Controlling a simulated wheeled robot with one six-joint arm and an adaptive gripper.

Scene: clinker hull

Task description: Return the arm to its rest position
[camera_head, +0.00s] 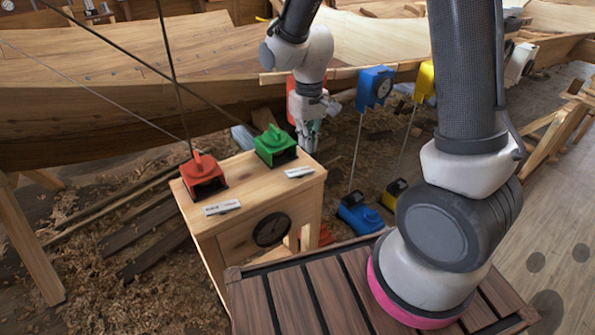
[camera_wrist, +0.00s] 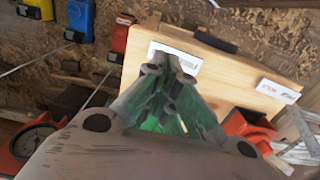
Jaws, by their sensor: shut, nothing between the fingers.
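My gripper (camera_head: 308,146) hangs beyond the right rear of the wooden stand in the head view, just right of and behind the green clamp (camera_head: 275,147). Its fingers are shut and empty, pointing down. In the wrist view the fingers of my gripper (camera_wrist: 158,68) meet in front of a white label on the stand. Green shows between and behind the finger links there, probably the green clamp. My arm reaches down from the top of the head view. The arm's upper links are cut off by the frame edge.
A wooden stand (camera_head: 237,220) carries the green clamp and a red clamp (camera_head: 203,175). A blue clamp (camera_head: 375,88) and a yellow clamp (camera_head: 425,81) with thin rods stand right of my gripper. The plank hull (camera_head: 110,110) runs behind. Shavings cover the floor.

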